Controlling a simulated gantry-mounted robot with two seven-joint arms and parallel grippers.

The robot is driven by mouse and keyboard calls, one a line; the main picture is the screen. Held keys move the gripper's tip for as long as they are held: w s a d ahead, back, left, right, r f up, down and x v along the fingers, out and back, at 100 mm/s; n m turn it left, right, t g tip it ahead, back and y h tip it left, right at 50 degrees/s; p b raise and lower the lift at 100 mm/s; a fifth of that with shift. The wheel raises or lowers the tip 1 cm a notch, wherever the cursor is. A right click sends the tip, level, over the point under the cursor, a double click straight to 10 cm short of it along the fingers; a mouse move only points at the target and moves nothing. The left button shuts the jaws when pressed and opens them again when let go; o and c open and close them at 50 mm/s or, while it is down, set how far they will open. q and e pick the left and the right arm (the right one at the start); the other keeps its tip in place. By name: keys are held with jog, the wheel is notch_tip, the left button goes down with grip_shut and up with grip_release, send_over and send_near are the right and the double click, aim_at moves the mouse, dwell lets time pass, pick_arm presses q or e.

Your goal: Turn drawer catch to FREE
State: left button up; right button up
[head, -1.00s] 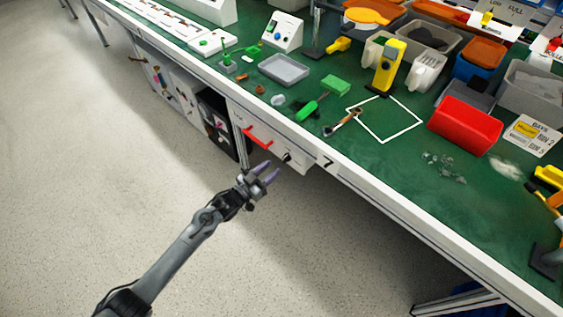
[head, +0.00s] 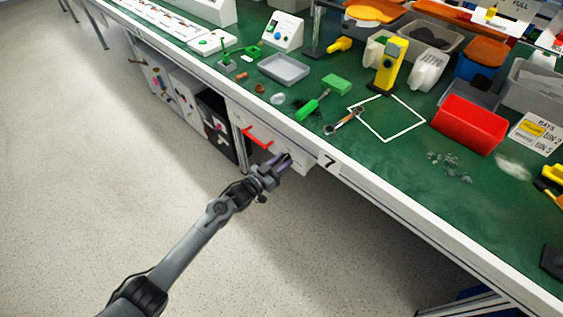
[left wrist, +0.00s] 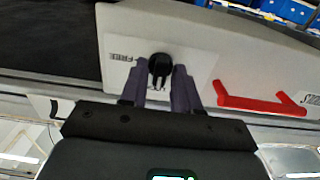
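The drawer catch is a black rotary knob (left wrist: 160,66) on a pale square plate (left wrist: 200,45) in the left wrist view. A FREE mark stands left of the knob; another mark below it is partly hidden between my fingers. My left gripper (left wrist: 160,72) is open, with one purple finger on each side of the knob. I cannot tell whether the fingers touch it. In the head view my left gripper (head: 286,160) is at the drawer front (head: 301,161), covering most of the knob. My right gripper is not in view.
A red drawer handle (head: 257,138) is left of the catch in the head view; it also shows at right in the left wrist view (left wrist: 262,103). The white bench edge (head: 345,172) runs just above. Open floor (head: 90,190) lies in front.

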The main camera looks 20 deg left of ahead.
pick_arm(q)
grip_shut()
jog(key=m+p, duration=0.1)
jog(key=m, duration=0.2)
jog(key=shift+m, duration=0.4)
jog(key=m, duration=0.4)
jog(key=shift+d+m, duration=0.1)
jog(key=shift+m, duration=0.2)
jog(key=m, duration=0.4)
jog(key=shift+p, duration=0.3)
jog(key=m, duration=0.4)
jog(key=shift+f, duration=0.1)
jog(key=shift+m, duration=0.7)
